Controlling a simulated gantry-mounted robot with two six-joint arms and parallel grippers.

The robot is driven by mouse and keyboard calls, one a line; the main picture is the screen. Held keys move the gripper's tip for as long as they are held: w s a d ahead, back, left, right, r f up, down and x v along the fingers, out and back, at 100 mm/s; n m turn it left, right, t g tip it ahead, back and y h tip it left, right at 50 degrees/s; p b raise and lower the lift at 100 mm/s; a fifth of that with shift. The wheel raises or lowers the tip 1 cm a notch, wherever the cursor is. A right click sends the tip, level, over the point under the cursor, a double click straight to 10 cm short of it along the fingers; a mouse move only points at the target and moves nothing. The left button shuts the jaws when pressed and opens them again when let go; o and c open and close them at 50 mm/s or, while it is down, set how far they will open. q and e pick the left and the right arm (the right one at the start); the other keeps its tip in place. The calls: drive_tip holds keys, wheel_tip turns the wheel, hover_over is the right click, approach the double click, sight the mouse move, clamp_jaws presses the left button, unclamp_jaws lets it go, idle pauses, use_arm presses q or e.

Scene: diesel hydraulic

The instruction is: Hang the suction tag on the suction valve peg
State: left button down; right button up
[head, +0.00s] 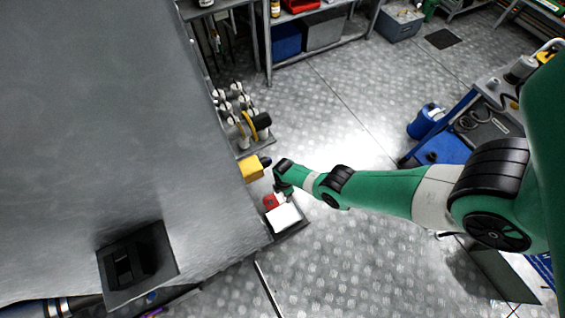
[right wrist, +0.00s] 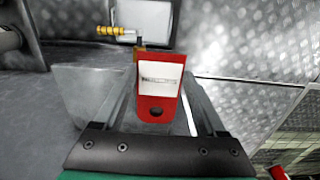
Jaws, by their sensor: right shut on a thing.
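The suction tag (right wrist: 158,105) is red with a white label and a dark hole near its lower edge in the right wrist view. It sits between the fingers of my right gripper (right wrist: 160,88), which is shut on it. In the head view my right gripper (head: 280,190) is small, and the red tag (head: 270,202) shows just below it, beside the grey machine. White-capped valve parts (head: 235,101) with a yellow curved piece stand farther up along the machine's edge. I cannot tell which part is the suction valve peg. My left gripper is not in view.
A yellow box (head: 250,168) with a black end sits close to the right gripper. A white panel (head: 283,217) lies on a dark tray just below it. A blue cart (head: 450,145) stands at the right. The metal floor between is mostly clear.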

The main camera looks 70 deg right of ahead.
drive_tip(key=shift+r, duration=0.15)
drive_tip(key=shift+f, duration=0.3)
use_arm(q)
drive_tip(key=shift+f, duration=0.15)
use_arm(e)
drive_tip(key=o, duration=1.3)
drive_tip(key=shift+c, duration=0.2)
